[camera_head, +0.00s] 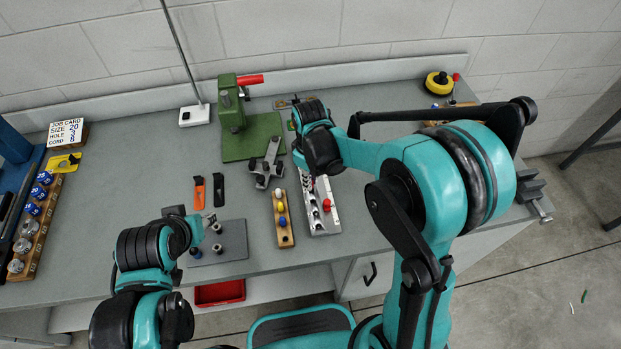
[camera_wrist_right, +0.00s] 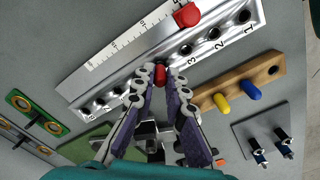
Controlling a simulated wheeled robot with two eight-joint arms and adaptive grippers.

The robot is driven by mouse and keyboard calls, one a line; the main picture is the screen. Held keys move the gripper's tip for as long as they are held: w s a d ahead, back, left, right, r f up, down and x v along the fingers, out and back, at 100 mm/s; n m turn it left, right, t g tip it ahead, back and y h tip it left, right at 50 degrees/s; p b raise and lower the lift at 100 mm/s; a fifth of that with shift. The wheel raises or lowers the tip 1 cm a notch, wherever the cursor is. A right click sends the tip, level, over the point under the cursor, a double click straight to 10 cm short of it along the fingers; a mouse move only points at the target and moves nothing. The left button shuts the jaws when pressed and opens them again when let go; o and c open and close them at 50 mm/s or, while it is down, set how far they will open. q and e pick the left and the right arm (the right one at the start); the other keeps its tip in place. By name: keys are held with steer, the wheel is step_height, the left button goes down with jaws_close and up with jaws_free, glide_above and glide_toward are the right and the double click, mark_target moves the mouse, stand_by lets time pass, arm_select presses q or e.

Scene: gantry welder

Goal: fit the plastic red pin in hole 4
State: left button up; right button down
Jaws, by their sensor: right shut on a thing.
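The red pin (camera_wrist_right: 160,76) is between the fingertips of my right gripper (camera_wrist_right: 161,82), which is shut on it. The pin is over the row of holes in the metal block (camera_wrist_right: 150,52), just past the hole marked 3. Its lower end is hidden, so I cannot tell whether it is in a hole. The numbers 1, 2 and 3 are readable; the 4 is hidden. In the head view the block (camera_head: 331,222) lies below my right wrist. My left gripper (camera_head: 200,226) is near the dark plate, its fingers unclear.
A red knob (camera_wrist_right: 187,15) sits on the block's ruler edge. A wooden holder (camera_head: 284,238) with yellow and blue pins stands beside the block. A dark plate (camera_head: 235,235) carries small posts. A green press (camera_head: 240,140) stands behind.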

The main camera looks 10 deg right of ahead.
steer(key=shift+f+b, duration=0.6)
steer(key=shift+f, duration=0.2)
steer(key=c, duration=1.5)
jaws_free()
steer(key=shift+o, duration=0.2)
steer(key=shift+r, duration=0.15)
step_height(320, 180, up, 12)
steer(key=shift+s, duration=0.1)
